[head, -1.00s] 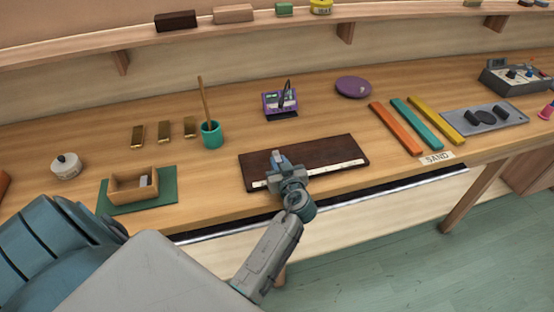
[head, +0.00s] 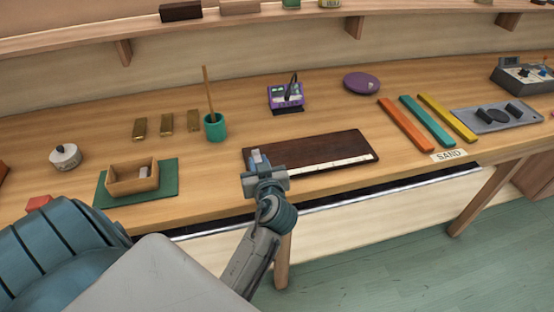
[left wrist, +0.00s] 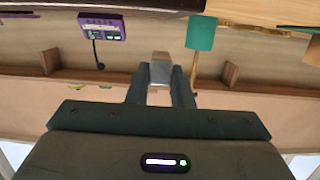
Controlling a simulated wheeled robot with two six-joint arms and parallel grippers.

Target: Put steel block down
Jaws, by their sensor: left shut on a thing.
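The steel block (left wrist: 160,71) is a small pale grey piece held between the fingertips of my left gripper (left wrist: 161,85) in the left wrist view. In the head view my left gripper (head: 259,163) is shut on it, in front of the left end of a dark brown board (head: 318,148) with a white labelled strip. The block (head: 258,158) is partly hidden by the fingers there. Whether it touches the board is hard to tell. My right gripper is not in view.
An open wooden box (head: 113,187) with a small grey piece inside stands on a green mat (head: 167,192) at left. A teal cup (head: 215,128) with a stick and several brass bars (head: 167,124) stand behind. Bare bench lies between mat and board.

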